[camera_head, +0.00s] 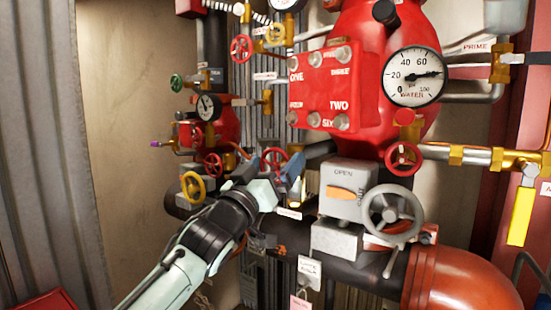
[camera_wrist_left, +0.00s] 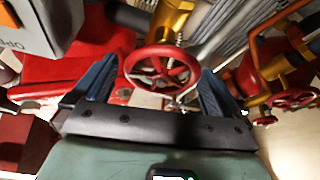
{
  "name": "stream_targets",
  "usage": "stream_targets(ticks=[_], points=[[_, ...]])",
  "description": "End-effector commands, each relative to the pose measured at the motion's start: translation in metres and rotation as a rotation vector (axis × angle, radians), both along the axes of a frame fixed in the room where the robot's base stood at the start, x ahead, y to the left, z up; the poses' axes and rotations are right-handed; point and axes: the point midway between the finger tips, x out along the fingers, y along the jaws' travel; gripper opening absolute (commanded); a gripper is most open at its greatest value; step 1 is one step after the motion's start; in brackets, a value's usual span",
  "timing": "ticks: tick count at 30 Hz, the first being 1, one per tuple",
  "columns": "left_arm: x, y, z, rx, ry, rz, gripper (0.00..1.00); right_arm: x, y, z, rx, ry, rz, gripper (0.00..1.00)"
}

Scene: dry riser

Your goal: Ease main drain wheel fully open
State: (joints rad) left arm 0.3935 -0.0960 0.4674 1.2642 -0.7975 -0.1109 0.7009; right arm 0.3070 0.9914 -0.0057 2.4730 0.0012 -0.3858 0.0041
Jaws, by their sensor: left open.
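My left gripper (camera_head: 274,168) is open, with its blue fingers on either side of a small red handwheel (camera_head: 277,154). In the left wrist view the red wheel (camera_wrist_left: 161,67) stands between the open fingers, on a brass valve body (camera_wrist_left: 172,18). Gaps show between the wheel's rim and both fingers in that view. I see no readable label that tells whether this is the main drain wheel, and how far it is turned does not show. My right gripper is out of view.
A grey box (camera_head: 341,178) marked OPEN and a large grey handwheel (camera_head: 392,213) stand to the right of the gripper. A yellow wheel (camera_head: 193,187) is to its left. Other red wheels, pipes, a water gauge (camera_head: 413,76) and hanging tags crowd round.

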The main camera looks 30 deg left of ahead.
Motion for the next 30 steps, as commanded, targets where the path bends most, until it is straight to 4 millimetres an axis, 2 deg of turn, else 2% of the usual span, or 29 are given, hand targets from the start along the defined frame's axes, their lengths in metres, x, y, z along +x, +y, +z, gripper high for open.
stream_targets(ticks=[4,14,18,25,30], points=[[0.010,0.001,0.002,-0.002,0.002,0.000,1.00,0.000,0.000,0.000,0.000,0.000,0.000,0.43],[0.012,0.001,0.003,-0.001,0.002,0.001,1.00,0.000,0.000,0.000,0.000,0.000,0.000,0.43],[0.012,0.001,0.003,-0.001,0.002,0.001,0.55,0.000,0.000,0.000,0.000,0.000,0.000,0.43],[0.012,0.000,0.002,-0.007,0.002,-0.001,0.55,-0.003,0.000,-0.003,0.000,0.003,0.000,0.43],[0.012,-0.001,0.000,-0.044,0.005,-0.007,0.55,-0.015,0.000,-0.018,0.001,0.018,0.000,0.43]])
